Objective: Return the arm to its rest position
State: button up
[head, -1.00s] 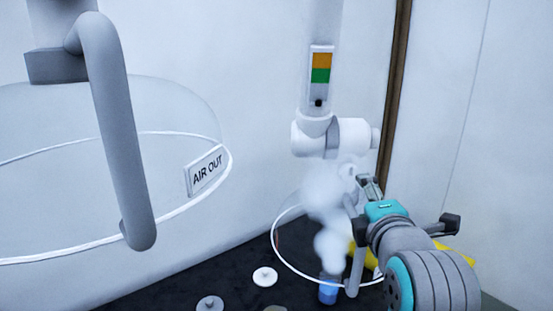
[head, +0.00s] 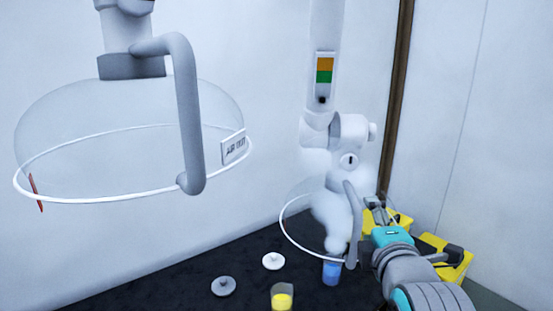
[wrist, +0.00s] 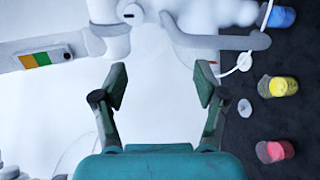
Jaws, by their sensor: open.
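My gripper (head: 374,206) is at the right in the head view, beside the curved grey handle (head: 353,210) of the middle white extraction arm. In the wrist view my gripper (wrist: 160,84) has its two dark green fingers spread, with nothing between them. The handle also shows in the wrist view (wrist: 205,38), above and beyond the fingers. I cannot tell from the head view how close the fingers are to it. The middle arm's clear hood, with white vapour in it, hangs over a blue beaker (head: 331,272).
A large clear hood with a white ring (head: 100,198), grey handle (head: 188,110) and label (head: 234,147) hangs at left. A yellow beaker (head: 282,299), white disc (head: 273,261) and grey disc (head: 223,286) rest on the dark top. A red beaker (wrist: 274,151) shows too. Yellow boxes (head: 452,262) stand right.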

jog(key=s+f+m, duration=0.3)
jog(key=s+f, duration=0.2)
jog(key=f, duration=0.5)
jog(key=s+f+m+g+y, duration=0.1)
jog(key=s+f+m, duration=0.2)
jog(key=s+f, duration=0.45)
jog(key=s+f+m, duration=0.2)
jog(key=s+f, duration=0.1)
jog(key=f, duration=0.8)
jog(key=s+f+m, duration=0.2)
jog(key=s+m, duration=0.3)
jog(key=s, duration=0.9)
jog(key=s+f+m, duration=0.3)
jog(key=s+m, duration=0.2)
jog(key=s, duration=1)
jog(key=shift+s+d+f+g, duration=0.2)
jog(key=shift+s+d+g, duration=0.1)
jog(key=shift+g, duration=0.1)
jog(key=shift+c, duration=0.3)
